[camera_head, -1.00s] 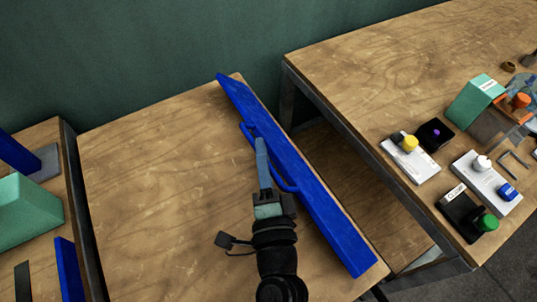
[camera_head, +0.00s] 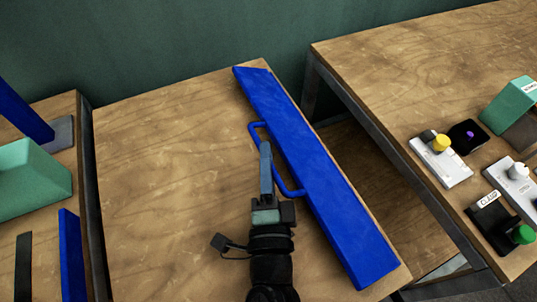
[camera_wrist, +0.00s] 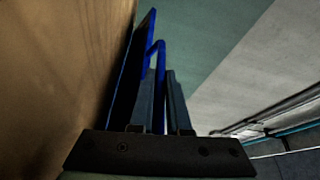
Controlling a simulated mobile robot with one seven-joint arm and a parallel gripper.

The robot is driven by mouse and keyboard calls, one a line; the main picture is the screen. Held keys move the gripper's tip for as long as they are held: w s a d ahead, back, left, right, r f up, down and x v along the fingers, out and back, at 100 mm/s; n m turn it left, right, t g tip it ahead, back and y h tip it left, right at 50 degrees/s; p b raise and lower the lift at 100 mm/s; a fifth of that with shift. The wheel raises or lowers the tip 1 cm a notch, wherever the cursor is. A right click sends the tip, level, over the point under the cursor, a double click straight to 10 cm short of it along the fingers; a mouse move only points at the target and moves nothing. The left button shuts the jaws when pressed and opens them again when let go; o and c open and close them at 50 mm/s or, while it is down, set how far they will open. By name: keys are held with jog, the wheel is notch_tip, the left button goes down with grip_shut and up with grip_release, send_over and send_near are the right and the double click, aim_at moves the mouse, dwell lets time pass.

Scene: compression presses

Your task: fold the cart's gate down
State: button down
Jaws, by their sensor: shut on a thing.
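The cart's gate (camera_head: 305,165) is a long blue panel along the right edge of the wooden cart top (camera_head: 170,170). Its broad blue face shows from above, but its exact tilt is hard to tell. A blue bar handle (camera_head: 294,191) stands out from its left side. My gripper (camera_head: 264,148) is at this handle, over the cart top, shut on it. In the wrist view the handle (camera_wrist: 160,62) passes between the two fingers of my gripper (camera_wrist: 161,85), with the gate (camera_wrist: 130,75) just left of it. The gate's hinge is hidden.
A workbench (camera_head: 400,75) stands at the right across a narrow gap, with white and black knob units (camera_head: 455,172) and a green block (camera_head: 510,105). Another bench at the left holds a green piece (camera_head: 30,175) and blue parts. The cart top's left side is clear.

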jog(key=shift+f, duration=0.2)
jog(key=c, duration=1.2)
grip_release()
jog(key=shift+o, duration=0.2)
jog(key=shift+s, duration=0.1)
jog(key=s+b, duration=0.1)
jog(key=s, duration=0.2)
jog(key=s+b, duration=0.1)
jog(key=s, duration=0.3)
jog(key=s+f+b, duration=0.1)
jog(key=s+b, duration=0.1)
jog(key=s, duration=0.2)
jog(key=shift+s, duration=0.1)
jog(key=shift+s+d+r, duration=0.1)
jog(key=shift+s, duration=0.7)
jog(key=shift+c, duration=0.3)
